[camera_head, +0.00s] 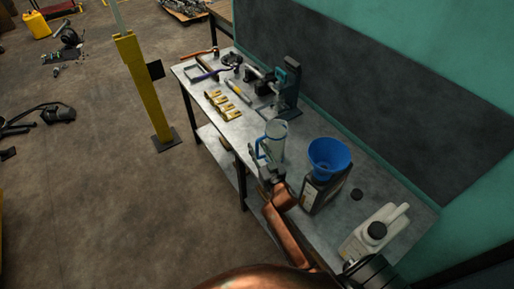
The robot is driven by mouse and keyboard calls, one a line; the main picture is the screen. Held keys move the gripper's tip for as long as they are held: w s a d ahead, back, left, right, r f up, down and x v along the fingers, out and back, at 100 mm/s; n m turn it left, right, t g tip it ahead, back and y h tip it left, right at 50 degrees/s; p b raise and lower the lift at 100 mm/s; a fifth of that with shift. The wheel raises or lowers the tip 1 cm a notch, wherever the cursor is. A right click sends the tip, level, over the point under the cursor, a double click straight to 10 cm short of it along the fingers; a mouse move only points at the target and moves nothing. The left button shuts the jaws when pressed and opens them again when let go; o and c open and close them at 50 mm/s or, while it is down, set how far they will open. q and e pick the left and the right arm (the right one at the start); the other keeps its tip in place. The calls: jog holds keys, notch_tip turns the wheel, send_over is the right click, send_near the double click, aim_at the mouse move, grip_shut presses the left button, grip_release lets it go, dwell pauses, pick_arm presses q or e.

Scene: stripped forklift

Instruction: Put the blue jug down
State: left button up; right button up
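The blue jug (276,138) is a clear, see-through jug with a blue handle on its left side. It looks upright, over the metal workbench (296,170) near its middle. The gripper and the coppery arm cover part of the lower jug. I cannot tell whether the jug's base touches the bench top.
A blue funnel (329,157) sits on a dark container (322,192) right of the jug. Brass parts (224,106), tools and a dark bench device (287,88) stand left. A yellow post (144,90) rises beside the bench.

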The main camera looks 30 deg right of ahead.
jog(key=s+a, duration=0.1)
jog(key=s, duration=1)
jog(key=shift+s+a+p, duration=0.15)
jog(key=shift+s+p, duration=0.15)
jog(key=shift+f, duration=0.1)
